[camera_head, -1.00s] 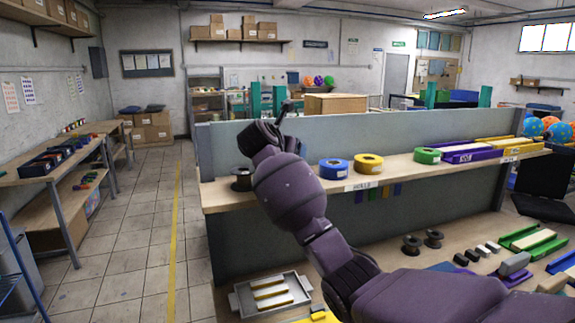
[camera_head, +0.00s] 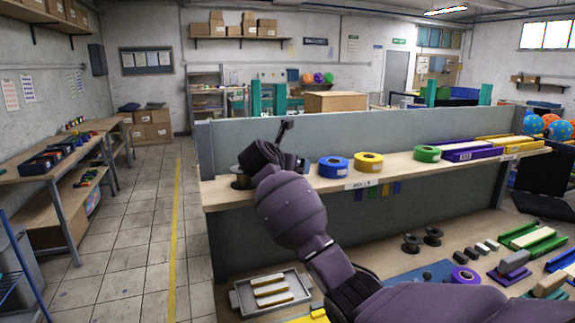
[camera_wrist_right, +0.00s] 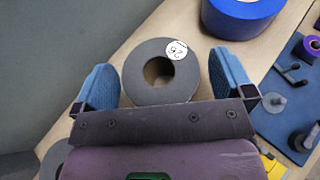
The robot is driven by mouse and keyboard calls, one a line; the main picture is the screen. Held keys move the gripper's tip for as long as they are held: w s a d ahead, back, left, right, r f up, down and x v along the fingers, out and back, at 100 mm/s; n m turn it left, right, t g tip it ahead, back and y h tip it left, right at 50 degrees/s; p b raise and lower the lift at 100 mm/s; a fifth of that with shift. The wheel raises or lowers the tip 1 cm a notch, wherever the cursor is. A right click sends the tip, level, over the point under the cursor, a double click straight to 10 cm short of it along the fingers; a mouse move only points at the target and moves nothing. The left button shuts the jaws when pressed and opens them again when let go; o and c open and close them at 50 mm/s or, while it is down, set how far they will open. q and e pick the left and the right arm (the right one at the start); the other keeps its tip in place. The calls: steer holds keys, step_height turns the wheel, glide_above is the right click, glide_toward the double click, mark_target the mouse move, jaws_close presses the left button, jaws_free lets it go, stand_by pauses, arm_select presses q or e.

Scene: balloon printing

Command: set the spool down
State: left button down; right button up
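The dark grey spool (camera_wrist_right: 134,81), with a round white label reading 26, lies flat on the wooden shelf (camera_wrist_right: 190,38) in the right wrist view. My right gripper (camera_wrist_right: 160,65) is around it with its two blue fingers spread. A gap shows between each finger and the spool's rim, so the gripper is open. In the head view my right arm reaches to the shelf's left part (camera_head: 335,182), and its wrist hides this spool and the fingertips. My left gripper is not in view.
A blue roll (camera_head: 333,167) stands right of the gripper, then a yellow roll (camera_head: 368,162) and a green roll (camera_head: 427,154). A black spool (camera_head: 240,182) is at the shelf's left end. A grey panel (camera_head: 390,133) rises behind. The lower bench holds a purple roll (camera_head: 465,275).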

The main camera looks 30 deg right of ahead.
steer(key=shift+a+r, duration=0.1)
steer(key=shift+r, duration=0.1)
arm_select(q)
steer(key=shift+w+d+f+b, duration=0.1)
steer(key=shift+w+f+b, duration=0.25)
steer(key=shift+b, duration=0.55)
arm_select(e)
steer(key=v, duration=1.2)
